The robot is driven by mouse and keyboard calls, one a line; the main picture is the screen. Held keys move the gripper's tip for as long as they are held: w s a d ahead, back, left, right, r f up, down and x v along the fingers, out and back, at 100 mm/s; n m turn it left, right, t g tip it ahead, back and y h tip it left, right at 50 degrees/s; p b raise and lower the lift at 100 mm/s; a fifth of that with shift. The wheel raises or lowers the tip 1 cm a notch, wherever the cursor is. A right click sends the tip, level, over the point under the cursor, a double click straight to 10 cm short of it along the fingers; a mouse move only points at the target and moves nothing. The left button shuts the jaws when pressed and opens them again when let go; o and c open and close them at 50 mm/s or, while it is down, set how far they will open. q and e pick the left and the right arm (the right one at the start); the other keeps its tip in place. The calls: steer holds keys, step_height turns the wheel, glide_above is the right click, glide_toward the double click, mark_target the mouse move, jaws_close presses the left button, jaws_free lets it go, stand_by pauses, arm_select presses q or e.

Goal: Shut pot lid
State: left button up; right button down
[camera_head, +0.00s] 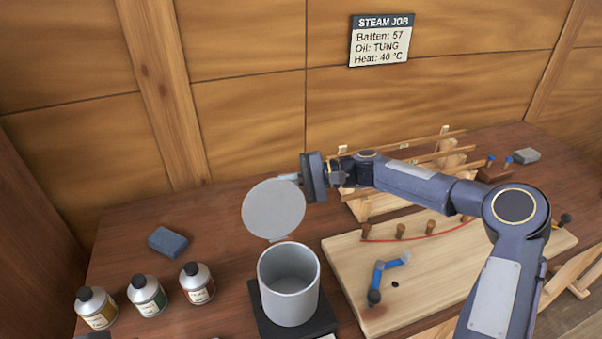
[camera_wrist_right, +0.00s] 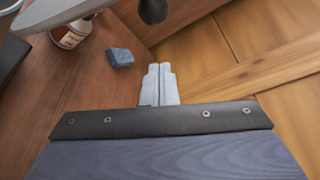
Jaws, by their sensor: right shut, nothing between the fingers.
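The grey metal pot (camera_head: 289,285) stands upright on a dark square base in the head view, its mouth uncovered. Its round lid (camera_head: 273,209) stands raised, close to vertical, at the pot's back rim. My right gripper (camera_head: 287,178) is at the upper right edge of the lid, with its fingers pointing left. In the right wrist view its fingers (camera_wrist_right: 160,84) are shut together with nothing between them. The lid's edge (camera_wrist_right: 60,14) crosses the upper left of that view. I cannot tell whether the fingers touch the lid. My left gripper is not in view.
Three labelled bottles (camera_head: 147,296) stand left of the pot, with a blue block (camera_head: 168,242) behind them. A wooden board (camera_head: 345,254) with pegs, a red cord and a blue tool lies to the right. A wooden rack stands behind it.

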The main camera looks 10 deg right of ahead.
mark_target(278, 186)
steer(key=s, duration=0.1)
steer(key=s+r+p, duration=0.1)
steer(key=s, duration=0.1)
steer(key=shift+s+a+r+p, duration=0.15)
steer(key=shift+a+r+p, duration=0.2)
